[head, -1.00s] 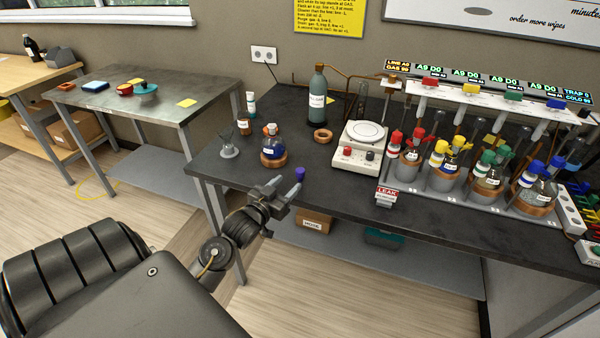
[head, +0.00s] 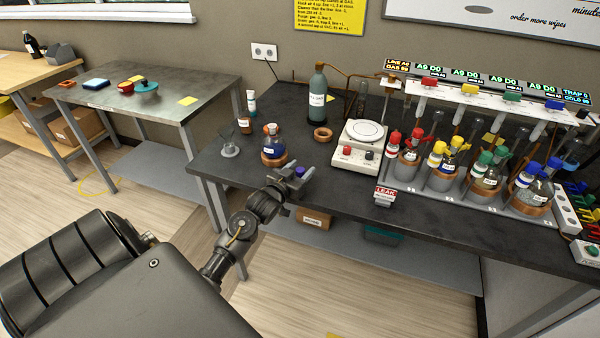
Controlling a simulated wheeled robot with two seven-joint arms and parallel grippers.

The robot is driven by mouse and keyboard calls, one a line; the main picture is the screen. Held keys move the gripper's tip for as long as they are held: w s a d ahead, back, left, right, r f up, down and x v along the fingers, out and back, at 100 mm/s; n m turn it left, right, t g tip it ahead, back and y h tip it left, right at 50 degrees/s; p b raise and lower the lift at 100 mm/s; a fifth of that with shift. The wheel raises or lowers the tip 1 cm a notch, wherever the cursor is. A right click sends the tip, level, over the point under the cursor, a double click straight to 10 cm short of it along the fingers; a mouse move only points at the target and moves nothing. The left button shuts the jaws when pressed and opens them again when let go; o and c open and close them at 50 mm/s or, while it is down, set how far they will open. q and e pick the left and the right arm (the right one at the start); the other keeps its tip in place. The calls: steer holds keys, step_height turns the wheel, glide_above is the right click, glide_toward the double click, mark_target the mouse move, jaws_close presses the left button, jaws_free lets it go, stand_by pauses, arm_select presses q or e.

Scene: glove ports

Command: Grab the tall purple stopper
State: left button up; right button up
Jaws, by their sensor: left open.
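The purple stopper (head: 299,172) stands near the front edge of the dark bench, just right of the round-bottom flask with blue liquid. My left gripper (head: 297,178) is open at the stopper, with its fingers reaching toward it from the front left. The stopper's top shows between or just beyond the fingertips; its lower part is hidden by them. I cannot tell whether the fingers touch it. My right gripper is not in view.
The blue-liquid flask (head: 273,145) on its cork ring stands close behind and left of the gripper. Capped flasks fill the right side.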

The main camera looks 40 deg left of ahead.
arm_select(q)
steer(key=c, duration=1)
steer(key=shift+r, duration=0.6)
steer(key=s+d+r, duration=0.2)
steer(key=s+r, duration=0.2)
steer(key=s+d+r+b, duration=0.1)
steer(key=s+d+r, duration=0.2)
steer(key=s+r, duration=0.1)
steer(key=s+d+r+b, duration=0.1)
steer(key=s+d+r, duration=0.1)
steer(key=s+r, duration=0.1)
steer(key=shift+s+d+r, duration=0.15)
steer(key=shift+s+r, duration=0.25)
steer(key=shift+s, duration=0.1)
